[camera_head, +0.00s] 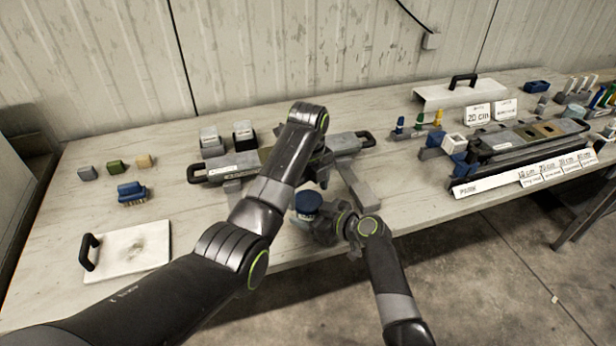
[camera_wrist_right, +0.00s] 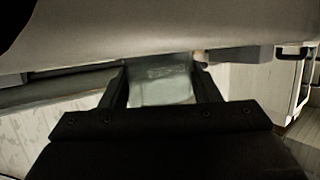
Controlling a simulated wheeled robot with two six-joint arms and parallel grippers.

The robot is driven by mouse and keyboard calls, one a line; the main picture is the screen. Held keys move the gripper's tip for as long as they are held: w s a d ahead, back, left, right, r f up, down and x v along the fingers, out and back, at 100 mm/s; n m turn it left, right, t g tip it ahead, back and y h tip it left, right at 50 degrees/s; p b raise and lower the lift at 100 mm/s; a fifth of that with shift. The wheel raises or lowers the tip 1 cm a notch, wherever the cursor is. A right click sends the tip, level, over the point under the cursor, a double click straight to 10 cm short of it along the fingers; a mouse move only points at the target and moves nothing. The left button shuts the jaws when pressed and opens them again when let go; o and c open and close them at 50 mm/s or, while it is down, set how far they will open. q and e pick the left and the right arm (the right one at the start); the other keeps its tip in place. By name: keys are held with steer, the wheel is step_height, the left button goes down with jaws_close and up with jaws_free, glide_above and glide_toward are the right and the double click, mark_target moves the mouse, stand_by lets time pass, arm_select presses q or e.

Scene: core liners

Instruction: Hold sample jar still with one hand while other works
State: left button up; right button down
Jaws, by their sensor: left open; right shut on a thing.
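The sample jar (camera_head: 307,203) has a blue lid and stands near the front edge of the table, in the middle of the head view. My right gripper (camera_head: 312,222) is shut on the jar's body from the right. In the right wrist view the clear, pale jar (camera_wrist_right: 162,86) sits between the two dark fingers; its top is hidden by a grey shape across the view. My left gripper (camera_head: 321,178) is open just above and behind the lid, pointing down. My left forearm hides part of it, so I cannot tell whether it touches the lid.
A grey rack with black handles (camera_head: 222,169) lies behind the jar, partly covered by my left arm. Labelled racks (camera_head: 520,135) fill the right side.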

arm_select(q)
steer(key=shift+f, duration=1.05)
steer(key=c, duration=1)
steer(key=n, duration=1)
steer(key=shift+r, duration=0.1)
steer(key=o, duration=1.1)
steer(key=shift+c, duration=0.2)
